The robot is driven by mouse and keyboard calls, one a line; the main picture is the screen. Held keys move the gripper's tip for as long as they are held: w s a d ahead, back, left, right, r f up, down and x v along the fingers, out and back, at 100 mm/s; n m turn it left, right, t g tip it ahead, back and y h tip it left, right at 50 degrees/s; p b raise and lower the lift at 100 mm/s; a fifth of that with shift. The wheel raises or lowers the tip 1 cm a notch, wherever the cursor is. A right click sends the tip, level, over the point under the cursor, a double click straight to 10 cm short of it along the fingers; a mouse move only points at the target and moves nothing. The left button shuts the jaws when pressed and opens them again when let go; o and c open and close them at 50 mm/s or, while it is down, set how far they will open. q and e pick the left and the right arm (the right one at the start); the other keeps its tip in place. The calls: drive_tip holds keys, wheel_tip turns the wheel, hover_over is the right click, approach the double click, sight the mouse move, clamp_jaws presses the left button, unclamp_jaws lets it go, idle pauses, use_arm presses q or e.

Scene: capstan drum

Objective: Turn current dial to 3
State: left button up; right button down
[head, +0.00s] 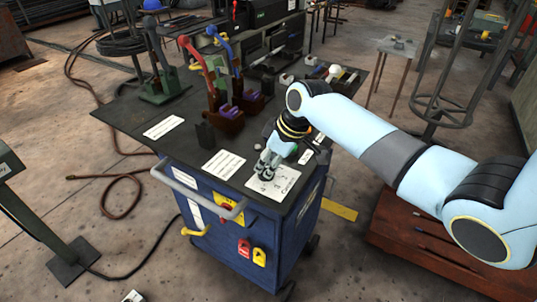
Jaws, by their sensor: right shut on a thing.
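The current dial's white label plate (286,186), with dark numbers and lettering, lies on the front right corner of the dark cart top. My right arm comes in from the right, and my right gripper (265,170) points down over this plate, shut at the dial. The gripper's fingers hide the dial knob, so its pointer and setting cannot be read. My left gripper is not in the picture.
The cart top (185,140) carries white label cards (223,164), a small dark block (205,134), and red and blue levers (199,65) behind. A green-based lever (163,85) stands at the back left. A grey handle (195,196) sticks out in front.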

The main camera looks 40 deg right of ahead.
drive_tip(key=m+h+p, duration=0.1)
drive_tip(key=m+p, duration=0.2)
drive_tip(key=shift+s+a+r+p, duration=0.1)
drive_tip(key=shift+s+a+p, duration=0.05)
drive_tip(key=shift+p, duration=0.2)
drive_tip(key=shift+m+h+p, duration=0.4)
drive_tip(key=shift+m+p, duration=0.6)
drive_tip(key=shift+m, duration=0.2)
drive_tip(key=shift+f+m, duration=0.2)
drive_tip(key=shift+m, duration=0.1)
drive_tip(key=c, duration=1.3)
unclamp_jaws()
drive_tip(key=shift+f, duration=0.1)
drive_tip(key=shift+r, duration=0.25)
drive_tip(key=v, duration=1.1)
drive_tip(key=shift+s+a+r, duration=0.2)
drive_tip(key=shift+s, duration=0.1)
